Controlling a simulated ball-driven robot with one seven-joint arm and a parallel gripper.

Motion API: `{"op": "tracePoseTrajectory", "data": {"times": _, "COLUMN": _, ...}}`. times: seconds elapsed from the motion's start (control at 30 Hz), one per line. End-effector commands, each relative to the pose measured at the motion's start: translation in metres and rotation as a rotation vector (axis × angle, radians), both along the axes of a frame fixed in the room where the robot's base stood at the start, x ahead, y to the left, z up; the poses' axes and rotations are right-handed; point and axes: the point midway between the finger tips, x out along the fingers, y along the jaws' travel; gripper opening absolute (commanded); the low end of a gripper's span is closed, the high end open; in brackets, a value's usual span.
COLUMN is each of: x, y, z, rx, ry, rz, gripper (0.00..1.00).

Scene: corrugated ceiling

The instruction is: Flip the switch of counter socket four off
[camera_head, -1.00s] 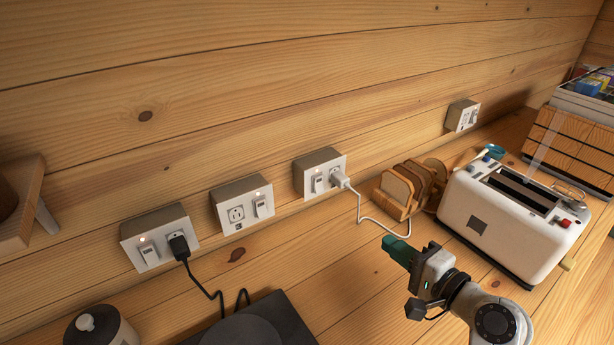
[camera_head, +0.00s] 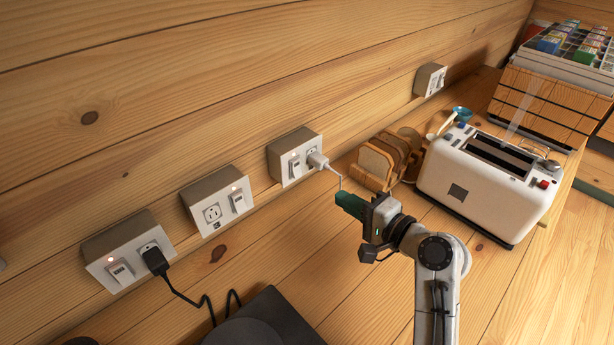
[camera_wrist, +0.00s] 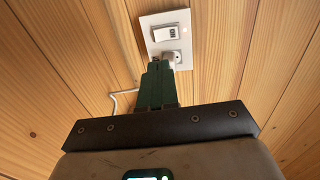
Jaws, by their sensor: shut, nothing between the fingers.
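Several socket boxes line the wood wall. The left box (camera_head: 130,262) has a black plug, a rocker switch (camera_head: 120,271) and a lit lamp. The second box (camera_head: 217,200) has an empty outlet, a switch (camera_head: 238,201) and a lit lamp. The third box (camera_head: 296,157) has a switch (camera_head: 295,167), a lit lamp and a white plug (camera_head: 317,160). The far-right box (camera_head: 430,79) is small; its switch state is unclear. No numbers are readable. My gripper (camera_head: 341,196) is shut and empty, below right of the third box. In the wrist view its green fingers (camera_wrist: 156,72) overlap the white plug's lower side, below a switch (camera_wrist: 167,33).
A bread rack (camera_head: 374,165) and white toaster (camera_head: 455,188) stand right of my gripper. A white cord (camera_head: 335,171) runs from the third box near my fingertips. A black cord (camera_head: 187,298) leads to a dark appliance (camera_head: 280,322) at the front.

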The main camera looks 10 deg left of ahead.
Motion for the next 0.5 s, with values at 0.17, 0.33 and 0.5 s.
{"op": "tracePoseTrajectory", "data": {"times": 0.17, "x": 0.021, "y": 0.029, "z": -0.001, "rx": 0.002, "ry": 0.001, "rz": 0.004, "gripper": 0.0}}
{"op": "tracePoseTrajectory", "data": {"times": 0.33, "x": 0.041, "y": 0.054, "z": -0.007, "rx": 0.002, "ry": 0.001, "rz": 0.002, "gripper": 0.0}}
{"op": "tracePoseTrajectory", "data": {"times": 0.5, "x": 0.058, "y": 0.076, "z": -0.01, "rx": 0.002, "ry": 0.0, "rz": 0.002, "gripper": 0.0}}
